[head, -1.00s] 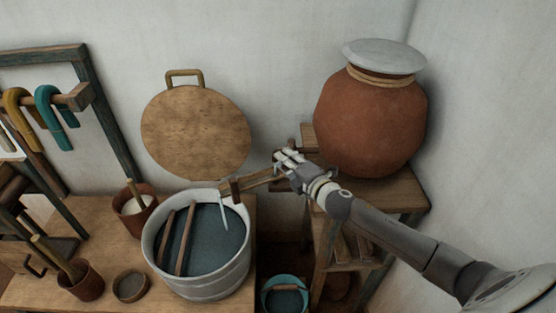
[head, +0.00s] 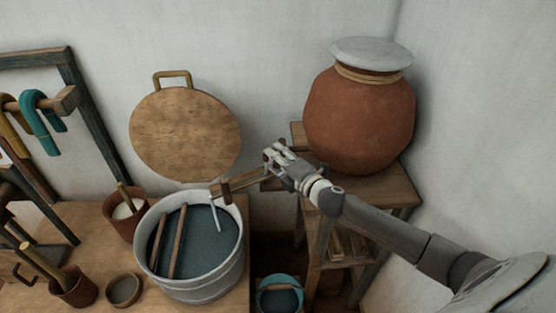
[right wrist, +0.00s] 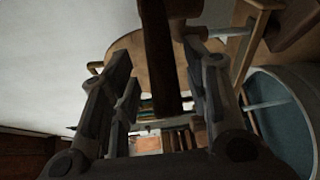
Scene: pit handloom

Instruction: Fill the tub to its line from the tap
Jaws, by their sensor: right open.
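The pale metal tub (head: 199,288) stands on the wooden bench and holds dark blue liquid (head: 198,243). Two wooden sticks (head: 176,240) stand in it. A wooden spout (head: 236,184) reaches from the jar's side over the tub, and a thin pale stream (head: 215,216) falls from its end into the liquid. My right gripper (head: 278,155) is open at the tap, its fingers either side of a dark wooden bar (right wrist: 160,55) in the right wrist view; contact is unclear. The tub (right wrist: 258,80) also shows there. I cannot make out the fill line. My left gripper is out of view.
A large clay jar (head: 358,118) with a pale lid stands on a wooden stand (head: 385,192) at right. A round wooden lid (head: 185,132) leans on the wall. Small pots (head: 73,288) crowd the bench's left.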

